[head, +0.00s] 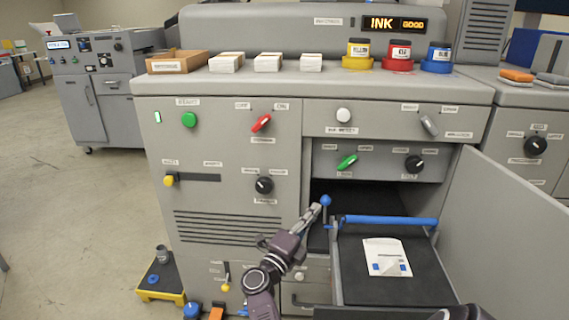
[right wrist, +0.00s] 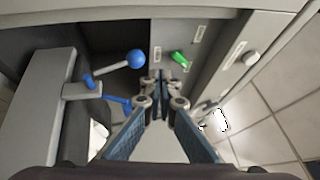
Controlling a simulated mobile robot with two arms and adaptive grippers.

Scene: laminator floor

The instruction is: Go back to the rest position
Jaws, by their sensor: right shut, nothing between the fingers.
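My right gripper (head: 314,212) is shut and empty in the head view. It is in front of the press's open bay, close to the blue ball (head: 326,200) of a lever; I cannot tell whether they touch. In the right wrist view the closed fingertips (right wrist: 161,82) show, with the blue ball (right wrist: 136,58) to their left and a green knob (right wrist: 180,58) beyond them. My left gripper is not in view.
The bay's door (head: 510,225) stands open at the right. A pulled-out tray (head: 415,285) holds a white sheet (head: 386,257), with a blue bar (head: 390,220) behind it. A yellow-edged step (head: 162,296) stands at the lower left. Floor at the left is clear.

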